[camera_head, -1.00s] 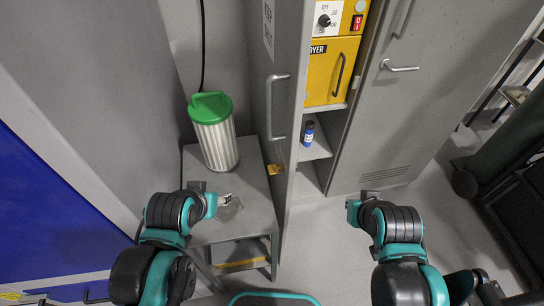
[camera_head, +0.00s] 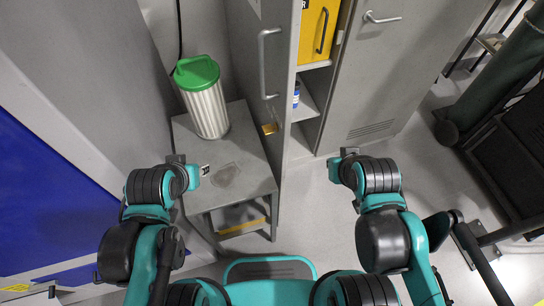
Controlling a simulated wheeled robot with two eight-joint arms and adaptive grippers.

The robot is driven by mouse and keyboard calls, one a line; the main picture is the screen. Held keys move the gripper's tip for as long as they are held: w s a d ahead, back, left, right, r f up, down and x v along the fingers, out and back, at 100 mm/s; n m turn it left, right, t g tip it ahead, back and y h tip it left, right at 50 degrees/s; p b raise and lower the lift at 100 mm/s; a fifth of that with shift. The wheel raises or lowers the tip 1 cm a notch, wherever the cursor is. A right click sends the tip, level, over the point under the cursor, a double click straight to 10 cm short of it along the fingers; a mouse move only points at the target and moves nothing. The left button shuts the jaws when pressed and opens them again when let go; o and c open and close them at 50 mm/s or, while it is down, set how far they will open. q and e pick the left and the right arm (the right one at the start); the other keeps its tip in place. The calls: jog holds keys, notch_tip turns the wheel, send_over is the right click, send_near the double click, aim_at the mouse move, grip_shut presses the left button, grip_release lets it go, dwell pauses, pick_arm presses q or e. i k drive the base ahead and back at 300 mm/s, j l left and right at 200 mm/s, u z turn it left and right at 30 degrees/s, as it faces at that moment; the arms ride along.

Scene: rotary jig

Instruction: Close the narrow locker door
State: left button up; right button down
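The narrow locker door (camera_head: 265,92) stands open, swung out toward me, with its edge facing my side. Its grey bar handle (camera_head: 262,62) is on its left face. The open compartment beside it shows a yellow unit (camera_head: 316,35) above and a small blue bottle (camera_head: 296,93) on a shelf. My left gripper (camera_head: 203,171) is left of the door, over the grey stool, apart from the door. My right gripper (camera_head: 331,170) is right of the door's edge, in front of the locker, apart from it. The fingers of both are too small and foreshortened to read.
A ribbed bin with a green lid (camera_head: 200,88) stands on the grey stool (camera_head: 254,170), left of the door. A wider grey locker door (camera_head: 385,75) is shut at right. A dark cart (camera_head: 510,160) stands far right. Floor between is clear.

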aim_at(270, 29)
jog(key=k+u, duration=0.4)
jog(key=k+j+u, duration=0.15)
jog(key=u, duration=0.3)
jog(key=l+u, duration=0.35)
jog(key=l, duration=0.2)
jog(key=l+u, duration=0.35)
jog(key=l, duration=0.15)
